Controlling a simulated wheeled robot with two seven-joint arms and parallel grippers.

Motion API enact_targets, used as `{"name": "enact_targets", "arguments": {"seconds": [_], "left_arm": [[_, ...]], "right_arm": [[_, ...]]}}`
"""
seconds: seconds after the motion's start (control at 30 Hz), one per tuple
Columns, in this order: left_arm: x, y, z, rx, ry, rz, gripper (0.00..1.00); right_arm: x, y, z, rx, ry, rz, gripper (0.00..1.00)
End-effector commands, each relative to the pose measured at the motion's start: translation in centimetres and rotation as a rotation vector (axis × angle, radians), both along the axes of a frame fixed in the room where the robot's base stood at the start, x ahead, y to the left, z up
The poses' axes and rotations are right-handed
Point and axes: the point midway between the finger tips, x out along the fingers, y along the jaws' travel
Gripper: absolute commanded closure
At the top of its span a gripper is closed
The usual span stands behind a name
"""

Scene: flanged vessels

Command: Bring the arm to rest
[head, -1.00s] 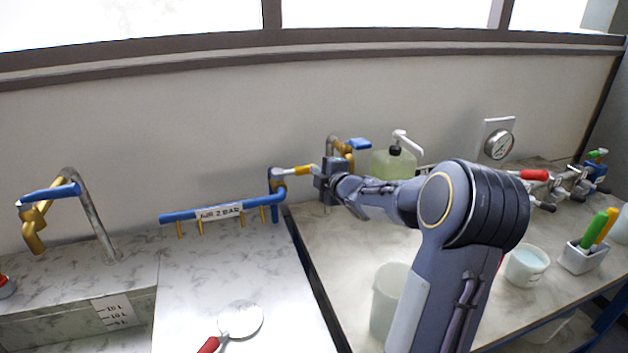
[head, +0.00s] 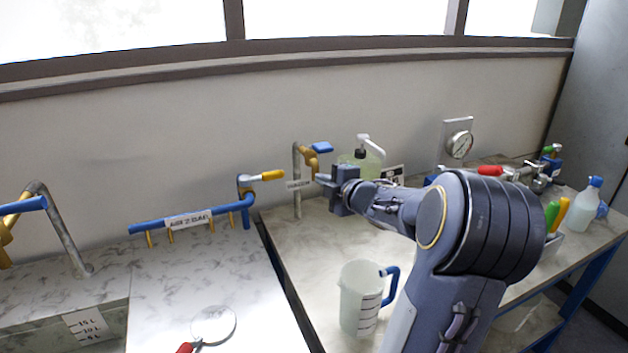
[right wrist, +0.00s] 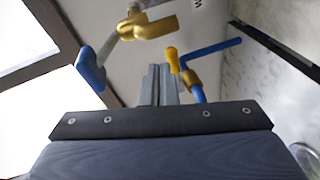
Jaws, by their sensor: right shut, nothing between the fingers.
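My right arm reaches in from the lower right. Its gripper (head: 301,184) is shut and empty, held in the air just right of the yellow-handled valve lever (head: 272,175) on the blue air pipe (head: 190,214). The gripper and lever look apart. In the right wrist view, the two grey fingers (right wrist: 158,84) are together with nothing between them. The yellow lever (right wrist: 173,60) shows just beyond them. My left gripper is not in view.
A metal tap (head: 297,180) with a blue lever stands behind the gripper. A measuring jug (head: 360,298) stands below my arm. A round white disc (head: 213,325) with a red handle lies on the left bench.

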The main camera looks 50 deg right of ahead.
Motion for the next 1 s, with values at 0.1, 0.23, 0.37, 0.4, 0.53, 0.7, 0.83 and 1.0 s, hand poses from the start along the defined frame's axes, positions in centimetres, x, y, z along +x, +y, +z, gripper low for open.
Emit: {"name": "enact_targets", "arguments": {"seconds": [0.1,0.23,0.37,0.4,0.53,0.7,0.83,1.0], "left_arm": [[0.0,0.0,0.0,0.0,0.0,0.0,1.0],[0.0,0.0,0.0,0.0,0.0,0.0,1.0],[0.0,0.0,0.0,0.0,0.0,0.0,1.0],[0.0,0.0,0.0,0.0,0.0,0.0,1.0],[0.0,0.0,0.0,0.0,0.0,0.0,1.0],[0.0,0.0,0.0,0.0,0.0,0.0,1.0],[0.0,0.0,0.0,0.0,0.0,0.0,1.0],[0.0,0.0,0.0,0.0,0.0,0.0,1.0]], "right_arm": [[-0.1,0.0,0.0,0.0,0.0,0.0,1.0],[-0.1,0.0,0.0,0.0,0.0,0.0,1.0],[0.0,0.0,0.0,0.0,0.0,0.0,1.0],[0.0,0.0,0.0,0.0,0.0,0.0,1.0],[0.0,0.0,0.0,0.0,0.0,0.0,1.0],[-0.2,1.6,1.3,0.103,-0.025,-0.076,1.0],[-2.2,5.9,2.0,0.408,-0.042,-0.25,1.0],[-8.0,16.1,-2.3,0.961,0.101,-0.445,1.0]]}}
